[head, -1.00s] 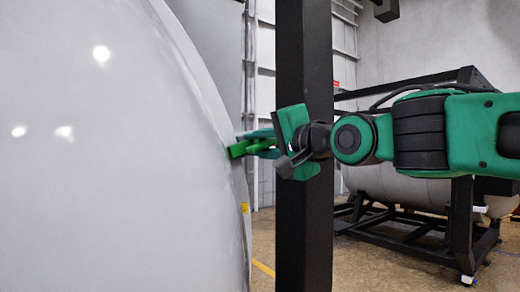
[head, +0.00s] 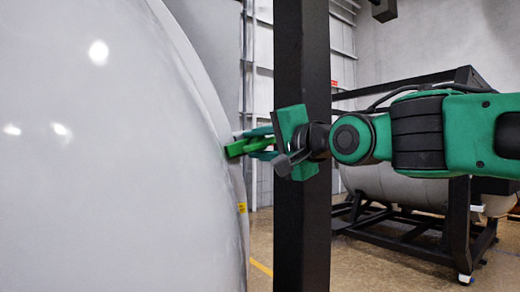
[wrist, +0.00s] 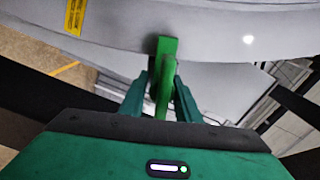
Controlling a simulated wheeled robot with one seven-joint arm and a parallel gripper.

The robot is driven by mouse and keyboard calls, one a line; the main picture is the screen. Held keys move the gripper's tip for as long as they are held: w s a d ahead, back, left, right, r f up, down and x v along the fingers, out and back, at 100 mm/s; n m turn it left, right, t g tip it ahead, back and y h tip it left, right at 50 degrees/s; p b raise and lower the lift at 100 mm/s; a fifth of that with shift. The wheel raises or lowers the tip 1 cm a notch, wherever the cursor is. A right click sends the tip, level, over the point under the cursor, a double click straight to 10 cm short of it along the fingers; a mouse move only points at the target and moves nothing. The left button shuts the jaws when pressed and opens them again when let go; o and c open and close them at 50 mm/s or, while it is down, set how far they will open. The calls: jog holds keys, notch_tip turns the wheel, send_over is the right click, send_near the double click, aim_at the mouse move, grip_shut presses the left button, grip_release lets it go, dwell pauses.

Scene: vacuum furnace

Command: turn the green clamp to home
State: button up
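The green clamp (head: 237,148) sits on the rim of the big pale grey furnace dome (head: 110,150) in the head view. In the wrist view the clamp (wrist: 165,75) is a bright green bar that reaches back from the rim between my fingers. My gripper (wrist: 161,80) has one teal finger on each side of the clamp. A gap shows between the left finger and the clamp; the right finger is very close to it, and I cannot tell if they touch. In the head view the fingertips of my gripper (head: 254,145) are partly hidden by the clamp.
A black upright post (head: 302,230) stands just behind my wrist in the head view. A grey cylinder (head: 400,190) on a black wheeled frame (head: 462,235) stands at the right. A yellow label (wrist: 75,15) is on the rim. Floor shows at lower middle.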

jog(key=v, duration=1)
jog(key=shift+s+d, duration=0.15)
jog(key=shift+d, duration=0.25)
jog(key=w+d+f+g+h, duration=0.1)
jog(key=w+d+f+h, duration=0.15)
jog(key=d+f, duration=0.35)
jog(key=w+d+f+g+h, duration=0.1)
jog(key=d+f+h, duration=0.25)
jog(key=f, duration=0.35)
jog(key=s+d+f+g+h, duration=0.2)
jog(key=d+f, duration=0.5)
jog(key=f, duration=0.1)
jog(key=s+d+f+g+h, duration=0.2)
jog(key=d+f, duration=0.5)
jog(key=f, duration=0.1)
jog(key=s+d+f+g, duration=0.4)
jog(key=s+f, duration=0.4)
jog(key=s, duration=0.3)
jog(key=s+d+f+n+g, duration=0.1)
jog(key=s+d+f+g, duration=0.4)
jog(key=s+f, duration=0.4)
jog(key=shift+s+d+f, duration=0.2)
jog(key=shift+s+d, duration=0.2)
jog(key=shift+s, duration=0.6)
